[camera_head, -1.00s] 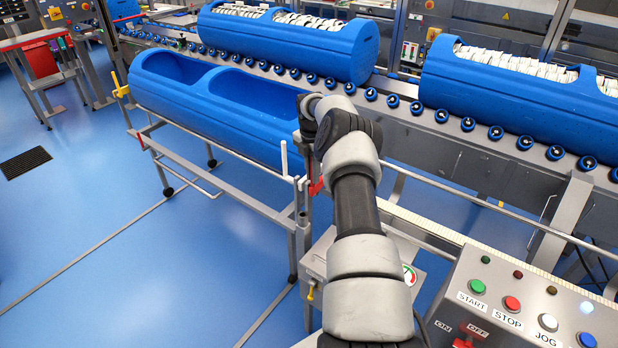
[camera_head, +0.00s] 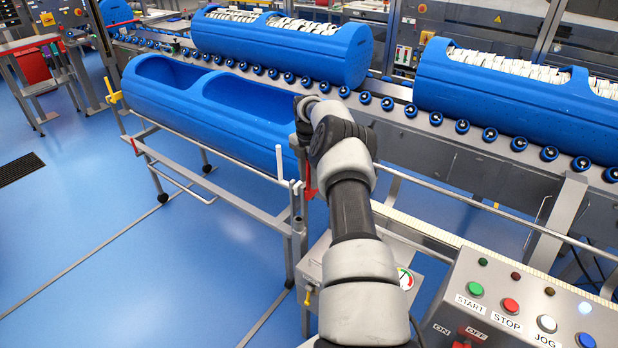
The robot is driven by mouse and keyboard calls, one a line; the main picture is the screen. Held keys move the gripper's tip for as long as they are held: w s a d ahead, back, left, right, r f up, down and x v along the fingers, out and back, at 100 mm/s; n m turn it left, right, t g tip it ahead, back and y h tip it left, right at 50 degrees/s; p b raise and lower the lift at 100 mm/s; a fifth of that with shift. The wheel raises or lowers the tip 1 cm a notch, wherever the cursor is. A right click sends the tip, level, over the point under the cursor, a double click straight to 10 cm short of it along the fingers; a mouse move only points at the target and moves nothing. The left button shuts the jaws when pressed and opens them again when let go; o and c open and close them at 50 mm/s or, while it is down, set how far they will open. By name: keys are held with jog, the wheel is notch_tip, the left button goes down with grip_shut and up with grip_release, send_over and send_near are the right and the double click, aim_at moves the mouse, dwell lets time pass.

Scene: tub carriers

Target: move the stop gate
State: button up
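No part can be named as the stop gate with certainty. A red lever (camera_head: 309,181) stands by the upright posts at the near right end of the tub rack, right beside my arm. A yellow handle (camera_head: 112,97) sits at the rack's far left end. An empty blue tub (camera_head: 185,110) with two openings lies on the rack, alongside the roller conveyor. My arm reaches forward from the bottom centre, its wrist over the tub's right end. My gripper is hidden beyond the wrist, so its fingers and any contact with the lever do not show.
Two filled blue tubs (camera_head: 280,50) (camera_head: 500,97) sit on the roller conveyor (camera_head: 400,130) behind. A control panel (camera_head: 510,310) with coloured buttons stands close at right. Blue floor is open at left.

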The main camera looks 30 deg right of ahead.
notch_tip(320, 180, up, 17)
jog(key=shift+a+r+p, duration=0.15)
jog(key=shift+r+p, duration=0.05)
jog(key=shift+p, duration=0.3)
jog(key=shift+s, duration=0.1)
dwell(0.3)
